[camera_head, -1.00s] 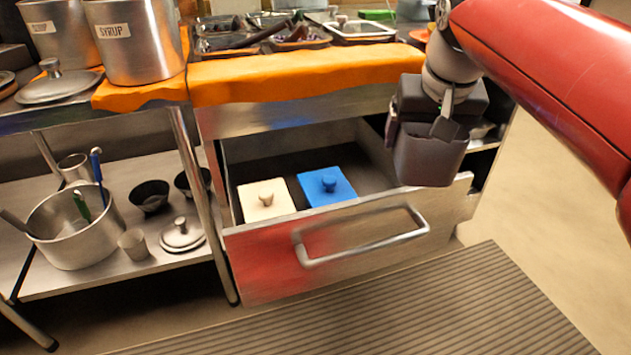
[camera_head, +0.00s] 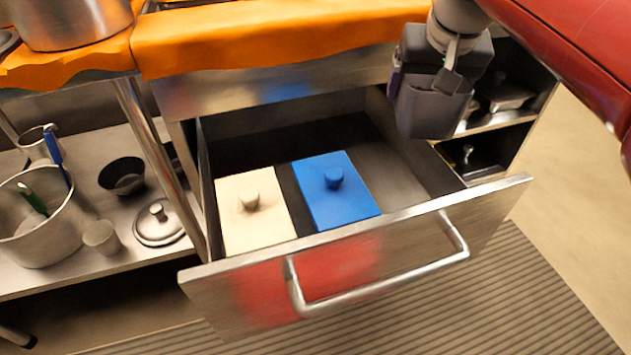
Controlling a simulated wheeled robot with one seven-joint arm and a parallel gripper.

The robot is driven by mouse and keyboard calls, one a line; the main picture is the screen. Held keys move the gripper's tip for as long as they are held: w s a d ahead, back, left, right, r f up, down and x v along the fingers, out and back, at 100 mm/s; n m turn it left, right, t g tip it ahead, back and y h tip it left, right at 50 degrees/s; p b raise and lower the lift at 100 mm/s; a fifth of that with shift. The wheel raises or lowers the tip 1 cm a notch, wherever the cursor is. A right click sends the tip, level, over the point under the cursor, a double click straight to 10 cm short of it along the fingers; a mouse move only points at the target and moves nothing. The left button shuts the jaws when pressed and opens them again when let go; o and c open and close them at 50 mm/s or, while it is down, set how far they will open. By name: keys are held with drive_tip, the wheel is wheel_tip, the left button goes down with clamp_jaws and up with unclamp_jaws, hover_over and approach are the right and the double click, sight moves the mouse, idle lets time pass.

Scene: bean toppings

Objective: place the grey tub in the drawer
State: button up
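The grey tub (camera_head: 431,110) hangs from my gripper (camera_head: 446,82) at the upper right, above the right side of the open drawer. One finger shows against the tub's near wall, and the gripper appears shut on it. The other finger is hidden. The drawer (camera_head: 350,265) is pulled out, with a metal handle and a reddish patch on its front. Inside it, at the left and middle, are a cream lidded container (camera_head: 254,222) and a blue lidded container (camera_head: 345,205). The drawer floor right of the blue container is bare.
An orange cloth (camera_head: 270,35) covers the counter edge above the drawer. A lower shelf at the left holds a pot (camera_head: 40,225), bowls and a lid (camera_head: 158,222). Open shelves with lidded pans (camera_head: 505,95) lie right of the drawer. A ridged mat (camera_head: 500,300) covers the floor.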

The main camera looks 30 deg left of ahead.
drive_tip(key=shift+w+a+f, duration=0.1)
drive_tip(key=shift+f, duration=0.5)
wheel_tip(320, 180, down, 20)
drive_tip(key=b, duration=0.5)
drive_tip(key=shift+f, duration=0.15)
drive_tip(key=o, duration=1)
drive_tip(key=shift+o, duration=0.2)
